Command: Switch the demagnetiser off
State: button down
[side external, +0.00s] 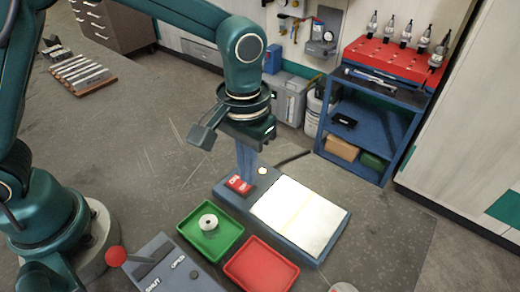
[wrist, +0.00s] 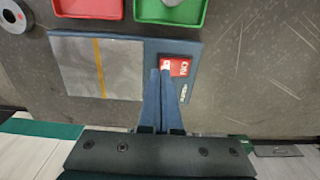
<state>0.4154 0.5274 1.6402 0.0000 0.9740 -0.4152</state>
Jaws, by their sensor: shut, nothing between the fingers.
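The demagnetiser is a blue base (side external: 228,194) with a pale metal plate (side external: 300,217) crossed by a yellow line. In the wrist view, its blue base (wrist: 194,50) and plate (wrist: 75,68) lie below the trays. A red rocker switch (side external: 238,185) with white lettering sits at one end; it also shows in the wrist view (wrist: 180,67). I cannot tell which way it is set. A small cream round lamp (side external: 262,171) is beside it; whether it is lit is unclear. My gripper (side external: 247,178) is shut and empty, fingers pointing down, tips (wrist: 159,70) right by the switch; contact is unclear.
A green tray (side external: 228,245) holding a pale ring (side external: 208,222) and a red tray (side external: 236,267) stand beside the demagnetiser. A grey labelled unit (side external: 180,270) with a red-knobbed lever is in front. A blue shelf cart (side external: 322,140) stands behind.

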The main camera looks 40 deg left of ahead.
jog(key=shift+f, duration=1.15)
dwell(0.9)
jog(key=shift+r, duration=3.55)
